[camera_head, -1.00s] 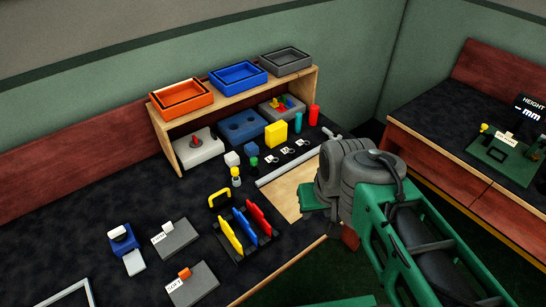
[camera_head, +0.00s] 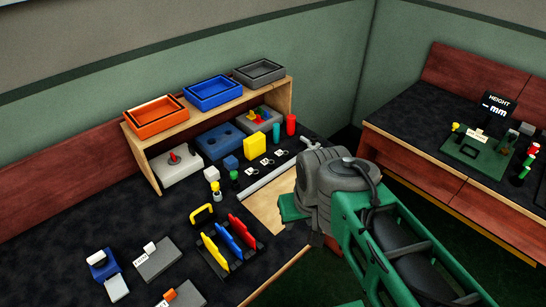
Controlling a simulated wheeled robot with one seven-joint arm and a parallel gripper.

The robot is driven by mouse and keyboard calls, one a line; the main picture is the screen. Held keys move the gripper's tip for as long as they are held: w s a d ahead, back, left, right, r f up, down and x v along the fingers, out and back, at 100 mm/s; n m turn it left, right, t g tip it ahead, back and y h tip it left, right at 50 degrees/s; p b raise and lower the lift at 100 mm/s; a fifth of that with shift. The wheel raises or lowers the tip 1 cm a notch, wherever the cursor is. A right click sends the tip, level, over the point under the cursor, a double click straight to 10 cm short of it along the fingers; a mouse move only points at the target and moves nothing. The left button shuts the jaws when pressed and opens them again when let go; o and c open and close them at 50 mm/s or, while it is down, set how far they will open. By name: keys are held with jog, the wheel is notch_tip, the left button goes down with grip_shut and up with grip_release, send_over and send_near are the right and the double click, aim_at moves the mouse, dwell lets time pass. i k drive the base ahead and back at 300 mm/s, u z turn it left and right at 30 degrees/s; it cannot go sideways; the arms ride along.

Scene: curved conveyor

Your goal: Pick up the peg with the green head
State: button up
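A small dark peg with a green head (camera_head: 234,174) stands on the black bench top, in front of the blue cube and right of a white peg with a yellow head (camera_head: 215,190). On the right bench, at the picture's right edge, stand further dark pegs; one shows green near its top (camera_head: 525,166) and another shows red (camera_head: 533,149). They are too small to read surely. My arm, grey joints and green links, reaches in from the lower right. Its gripper fingers do not show, and nothing held is visible.
A wooden shelf (camera_head: 212,112) carries orange, blue and grey trays. A rack with yellow, blue and red plates (camera_head: 252,262) stands at the front. A yellow block (camera_head: 255,146), teal and red cylinders (camera_head: 291,124) stand near the shelf. A floor gap separates the benches.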

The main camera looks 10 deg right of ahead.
aim_at(233, 174)
jog(key=z, duration=1.65)
jog(key=i, duration=1.4)
jog(key=u, duration=2.5)
jog(key=k, duration=0.5)
jog(key=u, duration=1.6)
jog(key=i, duration=0.8)
jog(key=z, duration=0.05)
